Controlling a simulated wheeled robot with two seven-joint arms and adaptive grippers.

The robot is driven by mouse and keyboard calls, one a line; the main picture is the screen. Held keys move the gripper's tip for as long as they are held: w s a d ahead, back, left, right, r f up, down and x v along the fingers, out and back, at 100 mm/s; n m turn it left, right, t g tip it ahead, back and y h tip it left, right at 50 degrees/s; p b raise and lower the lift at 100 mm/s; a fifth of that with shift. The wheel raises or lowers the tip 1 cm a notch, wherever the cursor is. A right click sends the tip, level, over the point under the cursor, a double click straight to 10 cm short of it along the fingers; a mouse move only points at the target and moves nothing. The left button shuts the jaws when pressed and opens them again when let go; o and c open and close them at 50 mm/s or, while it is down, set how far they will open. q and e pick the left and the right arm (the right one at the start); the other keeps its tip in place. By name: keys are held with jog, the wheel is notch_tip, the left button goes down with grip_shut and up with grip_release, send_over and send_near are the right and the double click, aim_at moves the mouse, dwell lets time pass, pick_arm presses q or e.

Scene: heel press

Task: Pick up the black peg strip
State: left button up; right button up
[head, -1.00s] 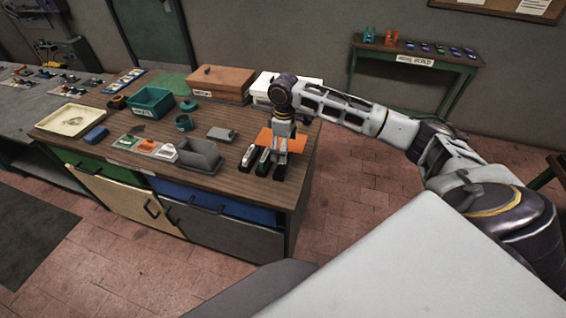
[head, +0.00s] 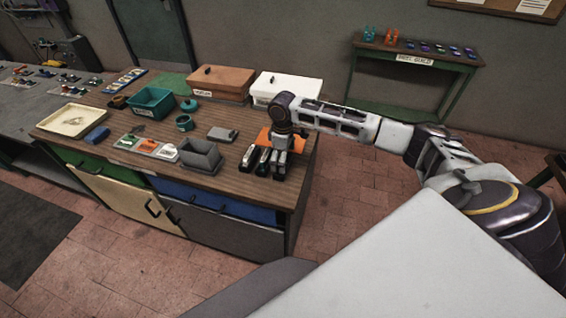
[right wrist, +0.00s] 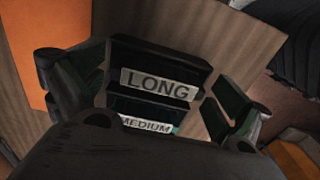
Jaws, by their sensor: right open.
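My right gripper (head: 280,160) points down at the front right of the wooden workbench, over a row of small dark strips. In the right wrist view its open fingers (right wrist: 155,100) stand on either side of a black strip (right wrist: 160,58) with a white label reading LONG. A second label reading MEDIUM (right wrist: 145,124) shows below it, partly hidden by the gripper body. In the head view a dark strip (head: 249,158) stands left of the gripper, with another (head: 262,161) beside it. The strip at the gripper is largely hidden there. I cannot tell whether the fingers touch it. My left gripper is not in view.
An orange mat (head: 265,137) lies just behind the gripper. A grey open bin (head: 200,158) stands to the left. A brown box (head: 222,84) and a white box (head: 285,86) stand along the back. The workbench's right edge is close to the gripper.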

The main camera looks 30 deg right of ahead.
jog(key=c, duration=0.8)
jog(key=shift+r, duration=0.1)
jog(key=shift+r+b, duration=0.55)
jog(key=shift+r, duration=4.4)
jog(key=shift+r, duration=0.1)
jog(key=shift+r+p, duration=1.4)
jog(key=shift+p, duration=1)
jog(key=shift+w, duration=0.1)
